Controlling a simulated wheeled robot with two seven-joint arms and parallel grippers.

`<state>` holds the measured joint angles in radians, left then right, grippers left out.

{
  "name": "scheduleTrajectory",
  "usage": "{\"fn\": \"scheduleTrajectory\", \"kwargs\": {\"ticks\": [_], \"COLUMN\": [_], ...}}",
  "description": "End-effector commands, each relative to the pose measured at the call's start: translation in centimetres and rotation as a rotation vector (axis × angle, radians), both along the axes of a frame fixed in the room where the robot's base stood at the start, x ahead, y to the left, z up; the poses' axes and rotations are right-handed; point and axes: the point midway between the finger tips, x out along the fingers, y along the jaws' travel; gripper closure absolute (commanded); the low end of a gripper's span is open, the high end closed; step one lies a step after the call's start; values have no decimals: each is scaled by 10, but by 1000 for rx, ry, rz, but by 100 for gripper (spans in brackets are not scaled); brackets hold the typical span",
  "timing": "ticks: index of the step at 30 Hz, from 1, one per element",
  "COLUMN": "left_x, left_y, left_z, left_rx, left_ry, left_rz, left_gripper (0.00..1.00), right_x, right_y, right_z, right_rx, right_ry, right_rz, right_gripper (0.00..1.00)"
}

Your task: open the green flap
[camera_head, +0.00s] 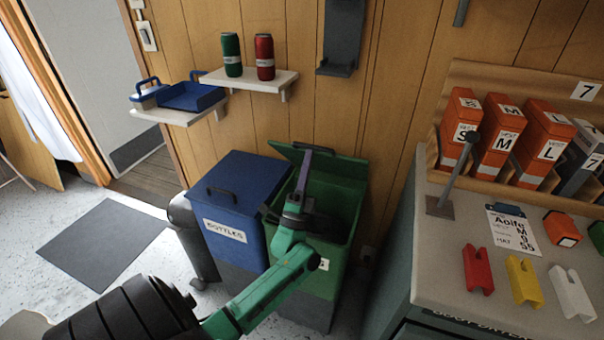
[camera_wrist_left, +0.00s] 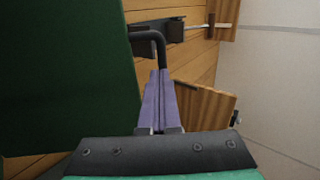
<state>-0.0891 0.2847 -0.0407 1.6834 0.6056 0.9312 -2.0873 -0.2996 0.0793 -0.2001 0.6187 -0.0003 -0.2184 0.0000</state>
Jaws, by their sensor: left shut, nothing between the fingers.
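The green flap (camera_head: 345,167) belongs to the green bin (camera_head: 312,270). It is raised, standing steeply at the back of the bin near the wall, and the bin's mouth shows open in front of it. My left gripper (camera_head: 304,158) is shut and empty, over the bin mouth in front of the flap. In the left wrist view its purple fingers (camera_wrist_left: 161,85) are together beside a green panel (camera_wrist_left: 65,75), which looks like the flap. A black bar handle (camera_wrist_left: 152,36) is at the fingertips; I cannot tell whether they touch. My right gripper is out of view.
A blue bin (camera_head: 237,185) labelled bottles, its lid shut, stands just left of the green bin. A grey counter (camera_head: 452,270) with boxes and coloured pieces is at the right. A small shelf (camera_head: 255,84) with two cans hangs above the bins.

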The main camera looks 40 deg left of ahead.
Motion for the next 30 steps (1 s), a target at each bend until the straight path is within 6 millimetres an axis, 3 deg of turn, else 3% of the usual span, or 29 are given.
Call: {"fn": "scheduleTrajectory", "kwargs": {"ticks": [1,5,9,15,24,30], "left_x": [5,21,51,99,157,177], "left_y": [2,7,18,35,54,62], "left_z": [17,39,71,97,109,111], "left_rx": [1,-16,-60,-119,-182,-204], "left_ry": [-2,36,153,324,514,579], "left_rz": [2,2,2,1,-1,-2], "left_gripper": [100,100,100,100,100,100], "right_x": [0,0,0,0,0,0], "right_y": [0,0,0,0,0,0], "right_z": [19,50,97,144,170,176], "right_rx": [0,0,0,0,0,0], "right_ry": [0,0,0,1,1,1], "right_rz": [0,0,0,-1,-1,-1], "right_gripper": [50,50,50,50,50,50]}}
